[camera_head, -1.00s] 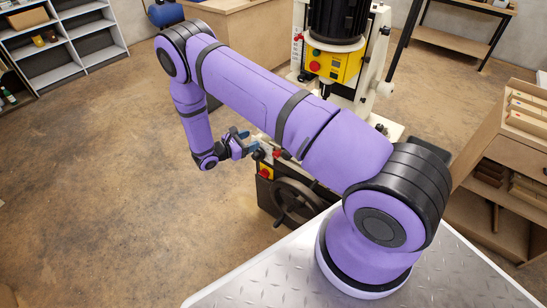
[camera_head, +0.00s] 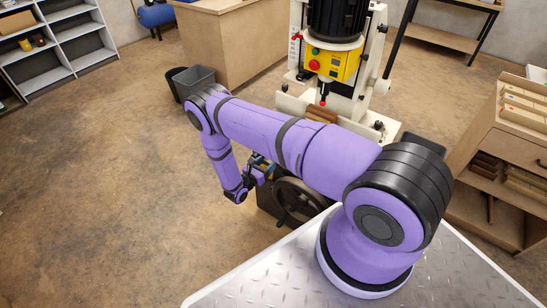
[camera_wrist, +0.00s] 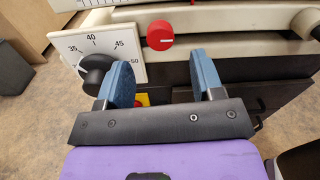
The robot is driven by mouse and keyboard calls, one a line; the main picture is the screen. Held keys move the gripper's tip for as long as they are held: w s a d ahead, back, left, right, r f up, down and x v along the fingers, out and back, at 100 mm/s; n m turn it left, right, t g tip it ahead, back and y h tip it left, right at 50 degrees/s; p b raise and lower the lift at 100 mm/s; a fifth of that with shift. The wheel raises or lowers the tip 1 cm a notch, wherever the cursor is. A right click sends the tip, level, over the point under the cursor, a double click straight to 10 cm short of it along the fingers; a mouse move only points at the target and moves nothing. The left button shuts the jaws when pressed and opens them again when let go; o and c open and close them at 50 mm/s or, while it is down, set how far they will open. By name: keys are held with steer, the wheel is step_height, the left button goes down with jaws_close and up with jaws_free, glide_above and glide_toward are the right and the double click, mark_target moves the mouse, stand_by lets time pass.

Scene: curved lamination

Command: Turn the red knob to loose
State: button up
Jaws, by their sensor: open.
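The red knob (camera_wrist: 160,36) shows in the wrist view on the front of the cream machine, with a pale line across its face. It lies a little beyond my gripper (camera_wrist: 163,80), between and ahead of the two blue fingers. The fingers are apart with nothing between them, and they do not touch the knob. In the head view my gripper (camera_head: 262,168) is at the machine's front, beside the handwheel. The red knob cannot be made out there, as my arm covers that part.
Left of the red knob is a dial plate (camera_wrist: 75,50) with a black knob (camera_wrist: 97,72). A yellow-and-red switch (camera_wrist: 142,99) sits below, partly behind the left finger. In the head view a large handwheel (camera_head: 298,200) is close to my gripper's right.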

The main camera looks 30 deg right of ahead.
steer(key=shift+x, duration=2.8)
steer(key=c, duration=0.9)
